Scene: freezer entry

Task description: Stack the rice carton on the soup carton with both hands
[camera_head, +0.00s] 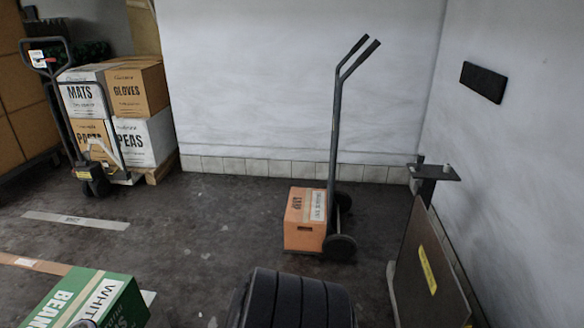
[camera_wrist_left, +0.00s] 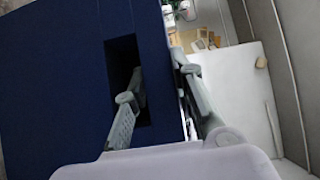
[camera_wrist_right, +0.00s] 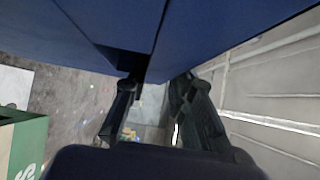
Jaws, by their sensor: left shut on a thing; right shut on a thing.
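A dark blue carton fills much of the left wrist view (camera_wrist_left: 60,85) and the top of the right wrist view (camera_wrist_right: 200,30). No lettering shows on it, so I cannot confirm that it is the rice carton. My left gripper (camera_wrist_left: 158,85) is shut on its wall, one finger at the dark hand slot and the other on the far side of the wall. My right gripper (camera_wrist_right: 157,88) is shut on the carton at another dark slot. The head view shows neither gripper nor this carton. No carton is clearly readable as soup.
An orange carton (camera_head: 303,235) with small, unclear lettering sits on a hand truck (camera_head: 335,150). A green white-beans carton (camera_head: 90,300) is at lower left. Stacked cartons (camera_head: 140,90) and a pallet jack (camera_head: 75,110) stand back left. A panel (camera_head: 425,265) leans at right.

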